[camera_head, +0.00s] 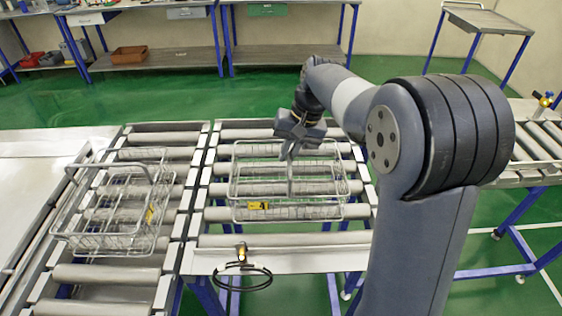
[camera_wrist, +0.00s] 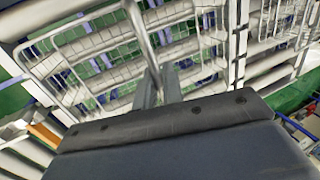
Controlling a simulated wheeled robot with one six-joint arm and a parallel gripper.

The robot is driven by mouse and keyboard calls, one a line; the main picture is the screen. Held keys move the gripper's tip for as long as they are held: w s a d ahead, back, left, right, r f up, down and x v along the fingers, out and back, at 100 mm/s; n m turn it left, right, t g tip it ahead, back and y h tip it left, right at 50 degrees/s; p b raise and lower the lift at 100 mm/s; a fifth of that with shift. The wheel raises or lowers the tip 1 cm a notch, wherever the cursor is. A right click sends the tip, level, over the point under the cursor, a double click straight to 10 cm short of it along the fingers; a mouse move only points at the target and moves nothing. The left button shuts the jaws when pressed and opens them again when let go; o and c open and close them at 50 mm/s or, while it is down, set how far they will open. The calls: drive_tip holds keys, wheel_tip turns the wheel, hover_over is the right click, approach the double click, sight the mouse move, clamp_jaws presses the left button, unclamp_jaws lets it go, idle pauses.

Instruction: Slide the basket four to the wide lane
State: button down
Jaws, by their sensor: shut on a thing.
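Basket four (camera_head: 236,197) is a wire basket with a yellow tag marked 4 (camera_head: 257,205) on its front side. It sits on the middle roller lane (camera_head: 262,240) in the head view. My gripper (camera_head: 289,153) is over the basket's middle, pointing down, with its fingers shut on the basket's handle bar. In the wrist view the fingers (camera_wrist: 158,88) close around that pale bar, and the wire mesh of basket four (camera_wrist: 75,48) spreads below. The exact contact is partly hidden by the fingers.
Another wire basket (camera_head: 100,236) with a raised handle and a yellow tag stands on the left roller lane (camera_head: 105,274). Bare rollers show in front of and behind basket four. A yellow-topped fitting with a black cable (camera_head: 242,268) is at the middle lane's front edge.

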sight(291, 173)
drive_tip(key=shift+s+b, duration=1)
drive_tip(key=shift+s, duration=2.6)
drive_tip(key=c, duration=1.5)
unclamp_jaws()
drive_tip(key=shift+o, duration=0.2)
wheel_tip(291, 173, up, 8)
drive_tip(key=p, duration=0.7)
drive_tip(key=shift+d+r, duration=0.1)
